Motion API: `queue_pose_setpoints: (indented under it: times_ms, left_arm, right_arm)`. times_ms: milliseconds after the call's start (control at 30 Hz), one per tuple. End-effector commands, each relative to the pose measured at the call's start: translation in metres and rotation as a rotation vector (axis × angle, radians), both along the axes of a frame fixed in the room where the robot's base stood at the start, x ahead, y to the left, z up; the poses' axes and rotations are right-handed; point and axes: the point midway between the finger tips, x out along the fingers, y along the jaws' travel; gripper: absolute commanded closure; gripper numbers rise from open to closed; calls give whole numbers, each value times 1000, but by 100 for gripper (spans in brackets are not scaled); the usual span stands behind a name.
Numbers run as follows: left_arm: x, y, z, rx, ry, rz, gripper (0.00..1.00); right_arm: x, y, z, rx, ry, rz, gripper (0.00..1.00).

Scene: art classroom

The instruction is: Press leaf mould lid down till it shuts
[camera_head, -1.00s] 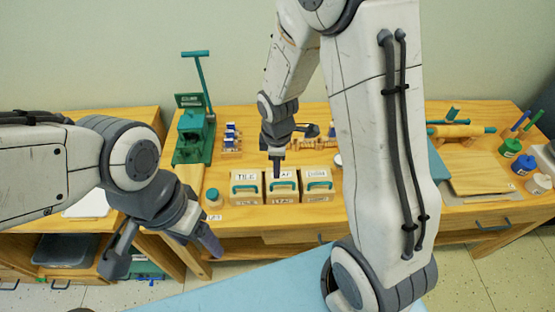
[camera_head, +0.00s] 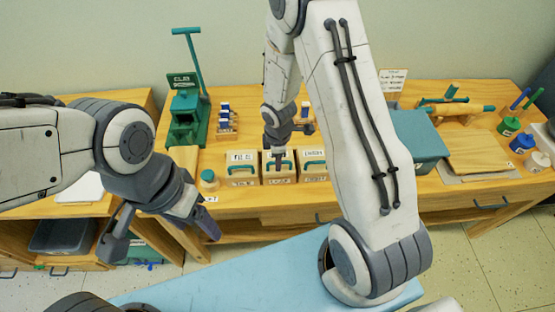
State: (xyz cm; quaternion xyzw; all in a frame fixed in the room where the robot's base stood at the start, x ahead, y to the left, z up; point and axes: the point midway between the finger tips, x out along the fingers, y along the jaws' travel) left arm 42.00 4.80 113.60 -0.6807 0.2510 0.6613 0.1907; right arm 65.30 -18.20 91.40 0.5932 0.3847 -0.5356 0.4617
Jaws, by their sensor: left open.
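The leaf mould (camera_head: 279,180) is the middle one of three small wooden boxes with green handles on the table. Its lettered top is partly covered by my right gripper. My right gripper (camera_head: 281,158) points down at this box, with a dark fingertip at its lid. I cannot tell whether the tip touches the lid, whether the lid is fully shut, or how far apart these jaws are. My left gripper (camera_head: 160,232) is open and empty, in front of the table at the lower left, away from the boxes.
The tile mould (camera_head: 243,182) stands close on the left and a third mould (camera_head: 313,178) on the right. A small jar (camera_head: 208,180) is left of them. A green press (camera_head: 187,125) stands behind left. A teal box (camera_head: 420,140) is at right, partly behind my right arm.

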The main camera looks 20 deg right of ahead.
Motion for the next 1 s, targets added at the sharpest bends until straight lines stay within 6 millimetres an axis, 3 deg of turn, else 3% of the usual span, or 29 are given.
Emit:
queue_pose_setpoints:
  times_ms: [167,267,300,1000]
  left_arm:
    - [0,0,1,0,0,0,30]
    - [0,0,1,0,0,0,30]
    - [0,0,1,0,0,0,30]
    - [0,0,1,0,0,0,30]
  right_arm:
    - [0,0,1,0,0,0,55]
    - [0,0,1,0,0,0,94]
    - [0,0,1,0,0,0,100]
    - [0,0,1,0,0,0,100]
